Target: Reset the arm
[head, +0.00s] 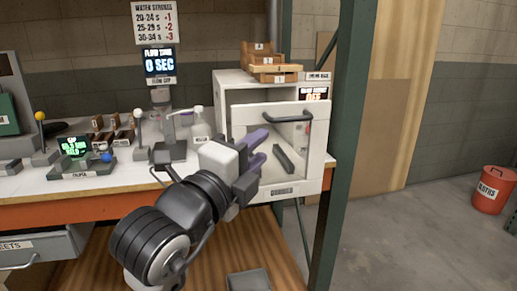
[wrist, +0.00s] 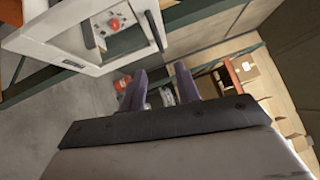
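My gripper (head: 262,152) is in front of the white cabinet (head: 222,88) on the bench in the head view. Its two purple fingers are apart, with nothing seen between them. The wrist view also shows the gripper (wrist: 161,88) with its fingers spread and empty. The cabinet's framed front door (head: 240,116) has a dark handle (head: 295,120). In the wrist view the white door (wrist: 60,45) is at upper left, apart from the fingertips. Whether the fingers touch the cabinet in the head view is hard to tell.
Wooden trays (head: 272,68) sit on the cabinet. A green post (head: 345,130) stands close right of the cabinet. A red bin (head: 492,192) stands on open floor.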

